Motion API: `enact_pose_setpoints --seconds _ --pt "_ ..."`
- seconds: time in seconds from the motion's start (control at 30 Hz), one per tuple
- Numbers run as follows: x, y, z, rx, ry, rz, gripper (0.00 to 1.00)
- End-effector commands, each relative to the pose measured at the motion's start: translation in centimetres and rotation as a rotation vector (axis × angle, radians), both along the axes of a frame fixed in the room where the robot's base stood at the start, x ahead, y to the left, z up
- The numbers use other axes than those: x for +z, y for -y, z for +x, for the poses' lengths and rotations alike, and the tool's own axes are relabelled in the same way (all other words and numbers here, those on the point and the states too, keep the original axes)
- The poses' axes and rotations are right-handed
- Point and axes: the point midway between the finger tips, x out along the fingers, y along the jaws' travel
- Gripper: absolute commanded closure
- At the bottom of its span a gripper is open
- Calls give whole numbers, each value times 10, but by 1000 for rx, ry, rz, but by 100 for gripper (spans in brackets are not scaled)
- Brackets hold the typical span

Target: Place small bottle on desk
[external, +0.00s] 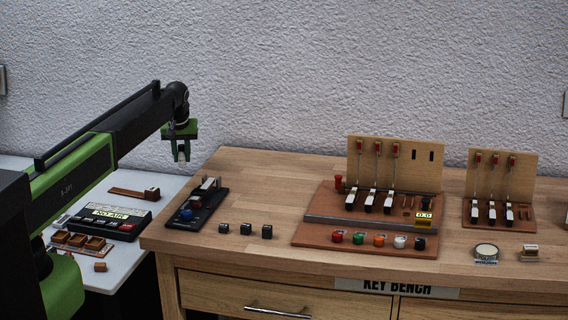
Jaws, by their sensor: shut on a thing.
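My gripper (181,158) points down in the air near the wall, above the left end of the wooden desk (270,165). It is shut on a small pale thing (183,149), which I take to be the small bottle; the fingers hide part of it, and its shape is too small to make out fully. The held thing is clear of the desk top. A black tray with blue and red parts (196,208) lies on the desk below and slightly right of my gripper.
A key-action model (372,236) on a brown base fills the middle, with another model (498,217) to the right. A white table (130,260) at left holds a "NO AIR" device (108,218). Bare wood lies behind the cubes.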

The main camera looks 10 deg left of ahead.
Motion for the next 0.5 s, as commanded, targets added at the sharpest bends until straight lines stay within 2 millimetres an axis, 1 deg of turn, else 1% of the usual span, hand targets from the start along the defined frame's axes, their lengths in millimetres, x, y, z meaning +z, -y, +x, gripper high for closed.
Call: enact_pose_setpoints --seconds 0.1,0.37,0.47,0.5 --pt "-1 -5 0 6 -1 1 100" --pt "-3 -4 0 5 0 1 100" --pt "-15 -4 0 4 0 0 100" --pt "-23 -4 0 4 0 0 100"
